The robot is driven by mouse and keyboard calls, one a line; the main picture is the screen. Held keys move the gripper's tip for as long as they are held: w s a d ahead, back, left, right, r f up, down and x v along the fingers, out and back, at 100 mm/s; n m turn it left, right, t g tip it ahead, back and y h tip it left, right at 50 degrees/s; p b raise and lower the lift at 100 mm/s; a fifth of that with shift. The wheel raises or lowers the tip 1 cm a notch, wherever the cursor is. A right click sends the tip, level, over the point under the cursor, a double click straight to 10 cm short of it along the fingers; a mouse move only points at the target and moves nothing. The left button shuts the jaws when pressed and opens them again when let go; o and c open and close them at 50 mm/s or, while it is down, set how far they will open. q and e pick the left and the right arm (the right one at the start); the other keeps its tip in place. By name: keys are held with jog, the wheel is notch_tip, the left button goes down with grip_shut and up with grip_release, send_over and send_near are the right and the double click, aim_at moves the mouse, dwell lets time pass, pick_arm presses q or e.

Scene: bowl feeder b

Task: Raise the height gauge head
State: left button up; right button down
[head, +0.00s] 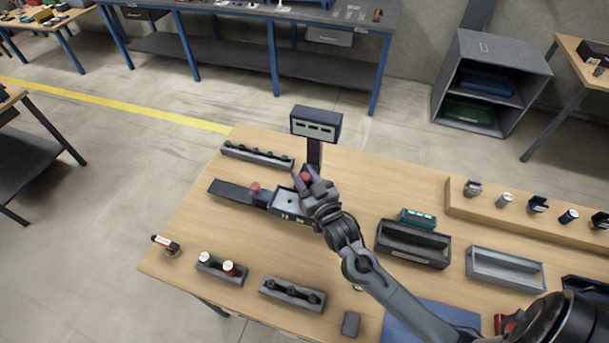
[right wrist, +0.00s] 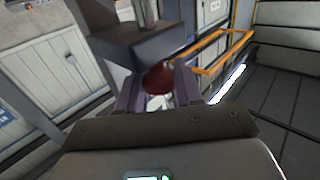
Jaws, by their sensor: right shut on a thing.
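The height gauge has a dark display box (head: 316,124) on top of an upright column (head: 314,152), which rises behind a grey base (head: 235,194) on the wooden table. My right gripper (head: 305,177) is at the column's front, below the display. It is shut on a red knob (right wrist: 158,77), which shows between its fingers in the right wrist view. Above that knob a dark block (right wrist: 140,44) of the gauge hangs in the same view. A second red knob (head: 255,187) stands apart on the base to the left. My left gripper is not in view.
Small racks (head: 222,270) and (head: 292,294) stand at the front left. Dark and grey trays (head: 412,243) and (head: 505,267) sit to the right, with a raised shelf (head: 500,214) behind. Bare wood lies between them.

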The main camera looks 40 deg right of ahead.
jog(key=shift+w+r, duration=0.1)
jog(key=shift+r, duration=0.5)
jog(key=c, duration=1)
grip_release()
jog(key=shift+o, duration=0.9)
jog(key=shift+f, duration=0.1)
jog(key=shift+s+f, duration=0.15)
jog(key=shift+s, duration=0.05)
jog(key=shift+s+a, duration=0.1)
jog(key=shift+s, duration=0.15)
jog(key=b+v, duration=0.1)
jog(key=v, duration=0.9)
